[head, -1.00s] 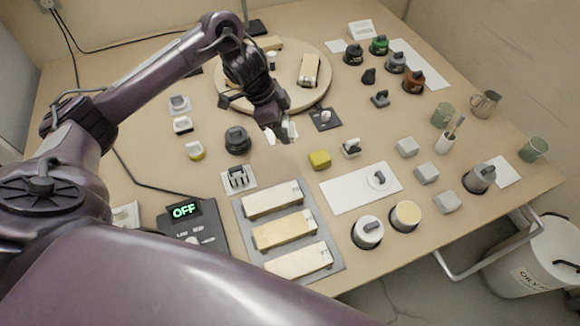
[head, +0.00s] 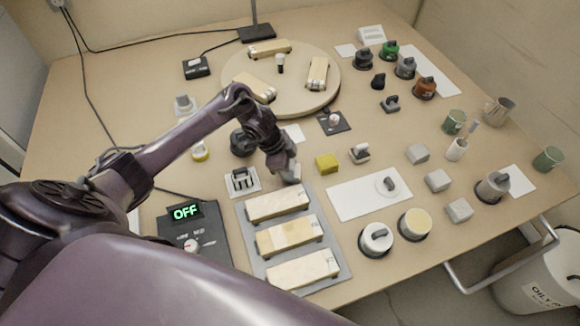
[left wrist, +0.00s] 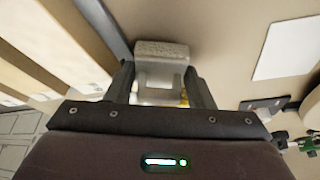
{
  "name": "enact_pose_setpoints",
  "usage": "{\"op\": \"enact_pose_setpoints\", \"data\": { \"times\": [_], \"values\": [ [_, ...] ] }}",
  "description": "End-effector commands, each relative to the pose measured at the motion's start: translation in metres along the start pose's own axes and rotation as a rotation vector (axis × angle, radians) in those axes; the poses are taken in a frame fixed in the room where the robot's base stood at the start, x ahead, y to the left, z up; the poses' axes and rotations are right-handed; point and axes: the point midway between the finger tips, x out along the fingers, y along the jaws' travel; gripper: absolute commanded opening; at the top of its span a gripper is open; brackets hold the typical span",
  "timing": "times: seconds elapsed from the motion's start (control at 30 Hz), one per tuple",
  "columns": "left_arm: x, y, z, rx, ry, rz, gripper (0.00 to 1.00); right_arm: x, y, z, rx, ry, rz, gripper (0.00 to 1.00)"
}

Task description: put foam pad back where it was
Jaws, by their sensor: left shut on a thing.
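My left gripper (head: 284,168) is shut on a light grey block, which looks like the foam pad (head: 292,175). In the left wrist view the pad (left wrist: 162,50) sits between the two dark fingers (left wrist: 162,88), its far end sticking out past them. My right gripper is not in view.
The tray holds wooden blocks (head: 285,235). A slotted white holder (head: 242,181) is left of the gripper, a yellow block (head: 327,163) right of it. A white patch (head: 293,133) lies behind. Several grey blocks (head: 437,180) stand at right. A round turntable (head: 300,100) is at the back.

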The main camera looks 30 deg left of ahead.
Motion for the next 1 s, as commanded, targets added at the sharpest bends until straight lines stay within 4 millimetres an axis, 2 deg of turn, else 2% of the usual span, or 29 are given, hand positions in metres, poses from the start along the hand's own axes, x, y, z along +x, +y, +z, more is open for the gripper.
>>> {"op": "enact_pose_setpoints", "data": {
  "times": [0.37, 0.4, 0.43, 0.77, 0.87, 1.0],
  "values": [
    [0.005, 0.0, 0.002, -0.001, 0.0, 0.0, 0.3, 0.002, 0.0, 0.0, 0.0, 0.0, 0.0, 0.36],
    [0.004, 0.0, 0.001, -0.001, 0.001, -0.001, 0.53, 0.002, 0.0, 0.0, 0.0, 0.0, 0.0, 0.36],
    [0.004, 0.0, 0.001, -0.001, 0.001, 0.0, 0.57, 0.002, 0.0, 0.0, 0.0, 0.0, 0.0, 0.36],
    [0.0, 0.0, -0.001, 0.0, 0.001, 0.0, 0.57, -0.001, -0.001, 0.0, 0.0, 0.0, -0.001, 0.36],
    [-0.01, -0.001, 0.0, 0.0, 0.001, -0.002, 0.57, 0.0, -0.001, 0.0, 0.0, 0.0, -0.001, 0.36],
    [-0.037, -0.002, 0.0, 0.002, 0.0, -0.004, 0.57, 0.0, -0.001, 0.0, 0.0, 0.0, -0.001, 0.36]
  ]
}}
